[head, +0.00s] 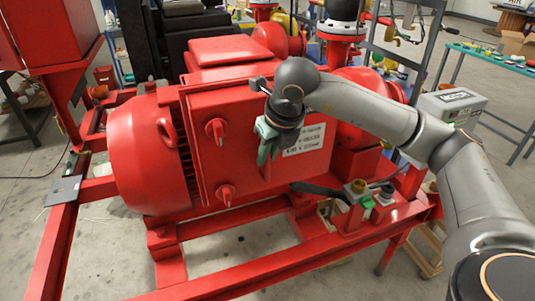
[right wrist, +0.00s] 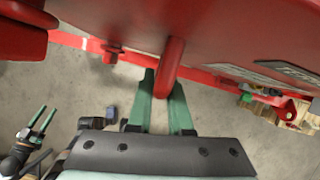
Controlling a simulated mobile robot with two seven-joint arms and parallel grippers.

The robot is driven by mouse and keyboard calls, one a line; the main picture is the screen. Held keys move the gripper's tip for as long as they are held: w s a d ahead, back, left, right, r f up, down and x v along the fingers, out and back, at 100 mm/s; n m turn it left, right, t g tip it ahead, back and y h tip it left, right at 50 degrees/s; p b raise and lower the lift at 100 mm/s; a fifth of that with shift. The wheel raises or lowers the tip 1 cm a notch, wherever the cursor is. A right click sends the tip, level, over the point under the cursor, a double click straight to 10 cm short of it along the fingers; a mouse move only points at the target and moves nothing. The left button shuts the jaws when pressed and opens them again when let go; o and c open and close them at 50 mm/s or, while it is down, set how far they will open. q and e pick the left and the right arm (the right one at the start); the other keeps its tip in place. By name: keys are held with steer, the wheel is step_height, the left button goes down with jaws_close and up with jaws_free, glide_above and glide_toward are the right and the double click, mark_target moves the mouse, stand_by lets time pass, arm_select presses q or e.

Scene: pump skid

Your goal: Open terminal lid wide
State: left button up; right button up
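The red terminal lid (head: 235,160) is the flat front panel on the red motor (head: 150,160). It has two red knobs, an upper one (head: 215,130) and a lower one (head: 225,192), and a white label (head: 304,139). I cannot tell whether it stands ajar. My right gripper (head: 266,147) is at the lid's face, left of the label. In the right wrist view its green fingers (right wrist: 160,103) lie on both sides of a red handle (right wrist: 170,65) and appear to press on it. My left gripper (right wrist: 43,119) shows only in that view, empty, its fingers apart.
The red skid frame (head: 250,274) runs in front of and below the motor. A grey box (head: 450,105) stands at the right. Red pump piping and valves are behind. The concrete floor in front of the skid is clear.

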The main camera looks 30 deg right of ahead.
jaws_close()
stand_by(0.8)
steer(key=shift+d, duration=0.1)
